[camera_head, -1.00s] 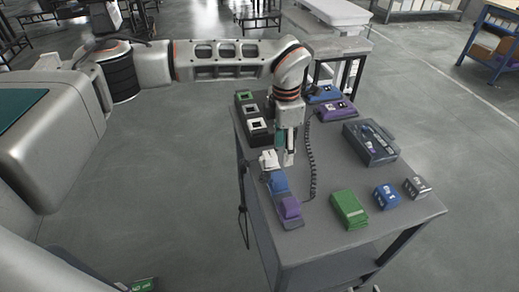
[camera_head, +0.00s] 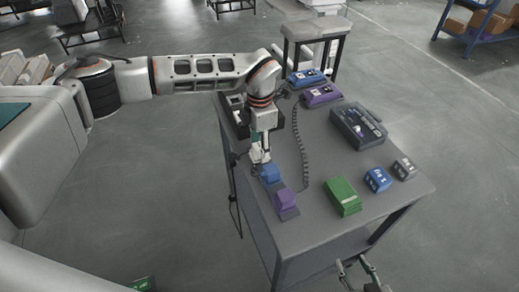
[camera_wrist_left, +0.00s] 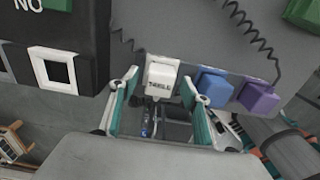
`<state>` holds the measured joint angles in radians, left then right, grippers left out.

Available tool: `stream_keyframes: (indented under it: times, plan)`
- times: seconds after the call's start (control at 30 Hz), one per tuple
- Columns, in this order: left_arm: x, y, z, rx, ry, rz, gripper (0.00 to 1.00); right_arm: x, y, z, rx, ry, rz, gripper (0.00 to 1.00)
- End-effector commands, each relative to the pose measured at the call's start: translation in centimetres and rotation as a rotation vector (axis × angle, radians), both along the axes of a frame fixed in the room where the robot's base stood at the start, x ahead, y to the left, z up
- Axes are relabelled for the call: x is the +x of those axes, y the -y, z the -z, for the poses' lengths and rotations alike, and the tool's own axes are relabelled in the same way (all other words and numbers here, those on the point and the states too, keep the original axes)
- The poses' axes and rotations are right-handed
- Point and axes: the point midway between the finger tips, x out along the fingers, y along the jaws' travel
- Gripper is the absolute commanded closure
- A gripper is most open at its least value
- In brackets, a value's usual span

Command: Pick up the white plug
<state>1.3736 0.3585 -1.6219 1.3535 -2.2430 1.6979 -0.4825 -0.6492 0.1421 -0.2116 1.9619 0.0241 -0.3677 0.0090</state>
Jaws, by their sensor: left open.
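The white plug (camera_wrist_left: 161,78) has dark lettering and sits at the table's left edge beside the blue plug. In the wrist view it lies between the two teal-lined fingers of my left gripper (camera_wrist_left: 160,86), which are open with a finger on each side. I cannot tell whether they touch it. In the head view my left gripper (camera_head: 261,156) points down at the white plug (camera_head: 255,154), partly hiding it. My right gripper (camera_head: 357,268) shows at the bottom edge, its fingers apart and empty, in front of the table.
A blue plug (camera_wrist_left: 214,87) and a purple plug (camera_wrist_left: 258,98) stand close beside the white one. Green (camera_head: 342,196), blue (camera_head: 377,179) and grey (camera_head: 403,168) blocks and a dark device (camera_head: 358,127) are farther right on the table (camera_head: 318,220).

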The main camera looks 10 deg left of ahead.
Motion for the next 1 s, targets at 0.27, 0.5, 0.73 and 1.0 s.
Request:
stream_keyframes:
  times: [0.27, 0.5, 0.73, 1.0]
  plan:
    - [0.0, 0.0, 0.8, 0.001, 0.001, 0.001, 0.53, 0.0, 0.0, -0.1, 0.001, 0.0, 0.001, 0.6]
    - [0.0, 0.0, 0.8, 0.0, 0.0, 0.001, 0.92, 0.0, -0.1, -0.1, 0.002, -0.001, 0.002, 0.6]
    - [0.0, 0.0, 0.8, 0.0, 0.0, 0.001, 0.92, 0.0, -0.1, -0.1, 0.003, 0.0, 0.001, 0.6]
    - [0.1, 0.0, -0.3, -0.001, 0.002, 0.0, 0.92, 0.0, -0.2, 0.0, 0.003, 0.0, 0.001, 0.6]
